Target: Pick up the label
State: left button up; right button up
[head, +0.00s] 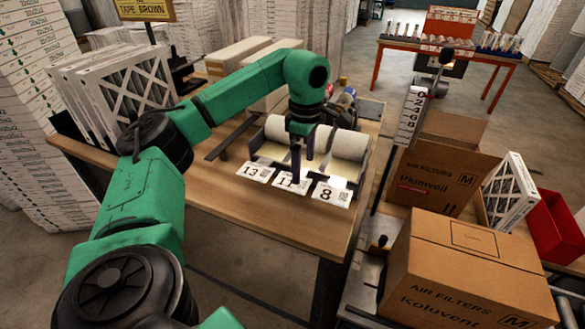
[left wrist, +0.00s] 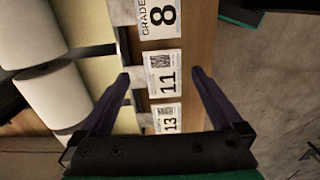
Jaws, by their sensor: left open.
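White label cards stand in a row at the front of the roll dispenser on the wooden table. My left gripper (head: 302,168) points down over the row and partly covers the 11 label. It is open and empty; I cannot tell whether a finger touches the label. My right gripper is not in view.
White rolls (head: 350,146) sit right behind the labels. Framed filters (head: 120,85) and long cartons (head: 236,54) stand on the table (head: 225,195). The table front is clear.

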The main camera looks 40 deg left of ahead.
aim_at(305, 186)
pick_arm(q)
jog(key=f, duration=0.2)
jog(key=f+p, duration=0.1)
jog(key=f, duration=0.1)
jog(key=shift+s+d+f, duration=0.1)
jog(key=shift+s+d, duration=0.05)
jog(key=shift+d, duration=0.25)
jog(key=shift+f, duration=0.3)
jog(key=shift+f, duration=0.2)
jog(key=c, duration=1)
